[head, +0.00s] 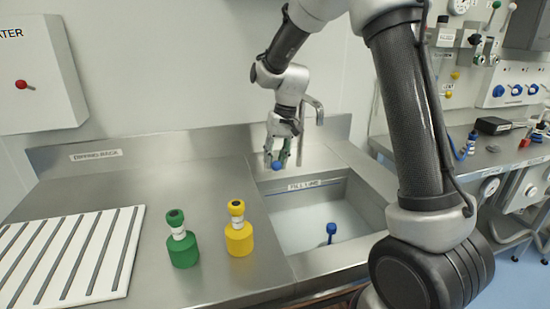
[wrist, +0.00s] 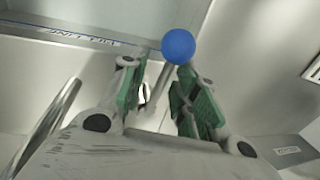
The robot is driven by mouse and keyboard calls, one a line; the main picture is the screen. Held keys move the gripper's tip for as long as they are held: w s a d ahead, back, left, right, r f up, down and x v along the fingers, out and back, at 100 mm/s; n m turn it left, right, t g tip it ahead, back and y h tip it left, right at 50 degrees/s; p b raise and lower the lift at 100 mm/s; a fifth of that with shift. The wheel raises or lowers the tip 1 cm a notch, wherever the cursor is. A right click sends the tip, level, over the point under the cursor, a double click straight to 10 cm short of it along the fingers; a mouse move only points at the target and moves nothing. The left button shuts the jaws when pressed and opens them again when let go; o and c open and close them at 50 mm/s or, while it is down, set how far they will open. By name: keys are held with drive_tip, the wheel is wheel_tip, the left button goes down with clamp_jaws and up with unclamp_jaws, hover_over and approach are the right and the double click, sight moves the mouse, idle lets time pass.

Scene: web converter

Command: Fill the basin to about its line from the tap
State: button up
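The steel basin (head: 360,200) is sunk in the bench at centre right, with a label reading FILL LINE (head: 305,185) on its back wall; the label also shows in the wrist view (wrist: 85,38). The basin's inside looks pale and smooth; I cannot tell the water level. The curved tap spout (head: 318,108) rises behind it. A blue ball knob (head: 277,165) on a grey stem (wrist: 158,85) is at my gripper (head: 281,152). In the wrist view, my gripper's green-padded fingers (wrist: 157,78) are apart on either side of the stem, with the knob (wrist: 178,46) beyond the tips.
A blue-topped piece (head: 331,229) stands in the basin. Green (head: 183,248) and yellow (head: 239,238) bottles stand left of it, beside a white slatted rack (head: 75,250). My arm crosses the right side of the basin. The bench behind the bottles is clear.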

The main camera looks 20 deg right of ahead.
drive_tip(key=shift+r, duration=0.1)
wheel_tip(320, 180, up, 12)
drive_tip(key=d, duration=0.2)
drive_tip(key=shift+d+f, duration=0.15)
drive_tip(key=shift+f, duration=0.05)
